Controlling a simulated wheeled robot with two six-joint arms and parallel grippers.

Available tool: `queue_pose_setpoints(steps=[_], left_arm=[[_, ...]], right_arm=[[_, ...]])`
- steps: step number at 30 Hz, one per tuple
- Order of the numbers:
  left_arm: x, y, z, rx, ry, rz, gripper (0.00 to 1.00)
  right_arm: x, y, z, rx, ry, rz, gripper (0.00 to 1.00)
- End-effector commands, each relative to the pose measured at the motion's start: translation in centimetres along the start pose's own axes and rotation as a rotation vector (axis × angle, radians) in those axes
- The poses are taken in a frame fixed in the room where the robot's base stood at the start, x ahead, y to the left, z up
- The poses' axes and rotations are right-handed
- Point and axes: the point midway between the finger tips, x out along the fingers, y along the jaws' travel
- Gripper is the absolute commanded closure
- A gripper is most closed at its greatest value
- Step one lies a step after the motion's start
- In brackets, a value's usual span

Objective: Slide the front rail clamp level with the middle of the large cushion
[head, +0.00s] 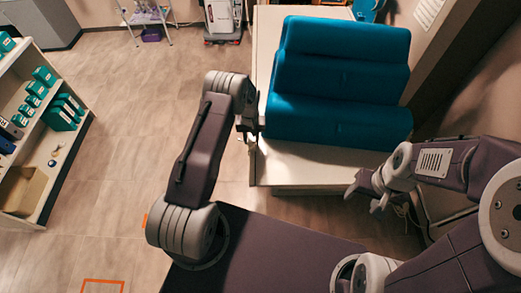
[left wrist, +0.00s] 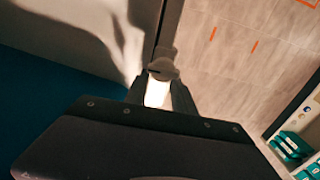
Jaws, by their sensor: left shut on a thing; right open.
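The large teal cushion (head: 340,80), with a stepped shape, lies on a cream table (head: 310,172). My left gripper (head: 256,130) is at the table's left edge, beside the cushion's front part. In the left wrist view the front rail clamp (left wrist: 157,92) shows as a bright white block with a grey top, and my left gripper (left wrist: 158,97) is shut on it. A grey rail (left wrist: 171,25) runs up from it along the table edge. The clamp is mostly hidden in the head view. My right gripper (head: 362,196) is open and empty, in front of the table's right corner.
A shelf unit (head: 62,150) with teal boxes stands at the far left. A wheeled stand (head: 145,18) and a white machine (head: 222,18) are at the back. The floor left of the table is clear.

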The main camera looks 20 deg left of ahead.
Motion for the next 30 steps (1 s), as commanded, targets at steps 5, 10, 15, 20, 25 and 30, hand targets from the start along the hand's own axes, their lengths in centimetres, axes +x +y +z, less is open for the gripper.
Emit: queue_pose_setpoints(steps=[5, 10, 15, 20, 25, 30], left_arm=[[-0.3, 0.3, -0.2, -0.001, 0.005, 0.005, 1.00], [-0.3, 0.3, -0.1, -0.001, 0.003, 0.004, 0.55], [-0.2, 0.2, -0.1, -0.001, 0.002, 0.003, 0.49], [-0.2, 0.1, -0.1, -0.001, 0.001, 0.002, 0.49], [-2.5, 0.2, -0.1, 0.000, 0.005, 0.003, 0.49], [-6.3, 0.4, -0.2, 0.001, 0.008, 0.003, 0.49]], right_arm=[[-0.1, 0.0, 0.0, 0.000, 0.000, 0.000, 0.42], [-0.1, 0.0, 0.0, 0.000, 0.000, 0.000, 0.42], [-0.1, 0.0, 0.0, 0.000, 0.000, 0.000, 0.42], [0.0, 0.0, 0.0, 0.000, 0.000, 0.000, 0.42], [1.0, 0.0, 0.1, 0.000, 0.000, 0.000, 0.42], [2.1, 0.0, 0.2, 0.000, 0.000, 0.000, 0.42]])
